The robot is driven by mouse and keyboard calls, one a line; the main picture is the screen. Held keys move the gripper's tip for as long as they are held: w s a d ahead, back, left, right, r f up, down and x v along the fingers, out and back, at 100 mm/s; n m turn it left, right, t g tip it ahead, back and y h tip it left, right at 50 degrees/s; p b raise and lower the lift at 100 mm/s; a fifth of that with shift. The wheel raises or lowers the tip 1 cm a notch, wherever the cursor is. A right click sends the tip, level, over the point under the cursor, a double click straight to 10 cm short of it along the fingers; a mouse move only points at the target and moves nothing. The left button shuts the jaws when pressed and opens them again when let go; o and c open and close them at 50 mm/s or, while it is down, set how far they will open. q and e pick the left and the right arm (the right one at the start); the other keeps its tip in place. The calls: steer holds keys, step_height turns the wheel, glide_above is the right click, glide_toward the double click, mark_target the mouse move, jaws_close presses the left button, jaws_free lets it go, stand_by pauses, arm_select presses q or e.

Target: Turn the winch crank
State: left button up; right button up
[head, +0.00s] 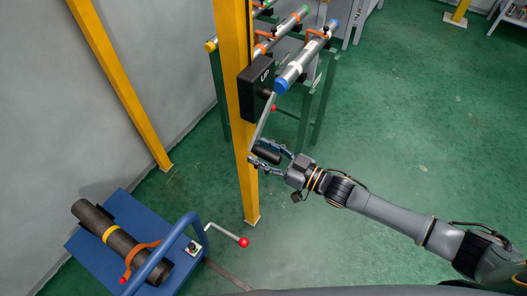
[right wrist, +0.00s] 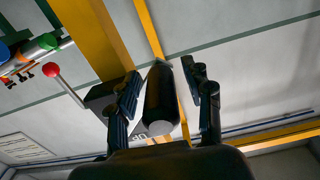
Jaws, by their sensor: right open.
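The winch is a black box (head: 257,92) on a yellow upright post (head: 237,110). Its grey crank arm (head: 263,122) slants down to a dark cylindrical handle (head: 266,155). My right gripper (head: 259,154) is open, with one finger on each side of the handle. In the right wrist view the black handle (right wrist: 160,100) lies between the two open fingers (right wrist: 163,78), with gaps visible on both sides. A short lever with a red ball (right wrist: 52,70) shows left of the fingers. My left gripper is not in view.
Pipes with coloured ends (head: 292,70) rest on a green stand behind the post. Green floor (head: 420,130) is clear at the right.

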jaws_close()
steer(key=shift+r, duration=0.15)
